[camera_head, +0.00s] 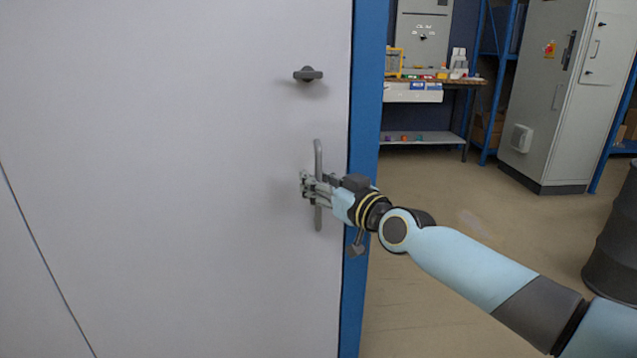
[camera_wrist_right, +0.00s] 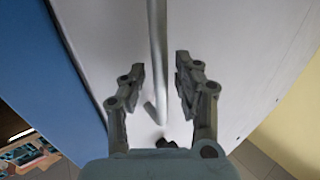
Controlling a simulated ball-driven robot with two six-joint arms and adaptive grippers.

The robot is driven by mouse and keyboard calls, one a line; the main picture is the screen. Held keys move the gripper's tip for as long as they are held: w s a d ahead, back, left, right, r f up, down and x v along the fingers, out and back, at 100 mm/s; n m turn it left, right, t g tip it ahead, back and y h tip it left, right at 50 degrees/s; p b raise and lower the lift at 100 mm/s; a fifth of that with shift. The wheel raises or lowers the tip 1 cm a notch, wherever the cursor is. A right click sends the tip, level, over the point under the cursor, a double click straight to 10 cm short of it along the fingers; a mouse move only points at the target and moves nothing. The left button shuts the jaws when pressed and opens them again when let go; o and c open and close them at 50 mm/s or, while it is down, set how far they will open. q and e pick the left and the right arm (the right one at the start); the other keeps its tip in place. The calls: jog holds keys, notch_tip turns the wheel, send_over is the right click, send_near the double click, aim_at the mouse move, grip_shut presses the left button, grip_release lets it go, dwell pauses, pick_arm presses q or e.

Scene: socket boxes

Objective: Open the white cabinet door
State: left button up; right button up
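The white cabinet door (camera_head: 180,150) fills the left of the head view, beside a blue frame edge (camera_head: 366,90). A grey vertical bar handle (camera_head: 318,155) is on the door near that edge. My right gripper (camera_head: 309,187) is at the middle of the handle and hides part of it. In the right wrist view the handle bar (camera_wrist_right: 158,60) runs between the two fingers of the open right gripper (camera_wrist_right: 160,70), with a gap on both sides. My left gripper is not in view.
A dark knob (camera_head: 308,74) sits on the door above the handle. To the right are a workbench (camera_head: 455,82) with small items, a grey cabinet (camera_head: 550,100) and a dark drum (camera_head: 615,240). The floor (camera_head: 450,190) between is clear.

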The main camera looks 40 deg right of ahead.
grip_shut()
jog(key=shift+a, duration=0.1)
dwell(0.3)
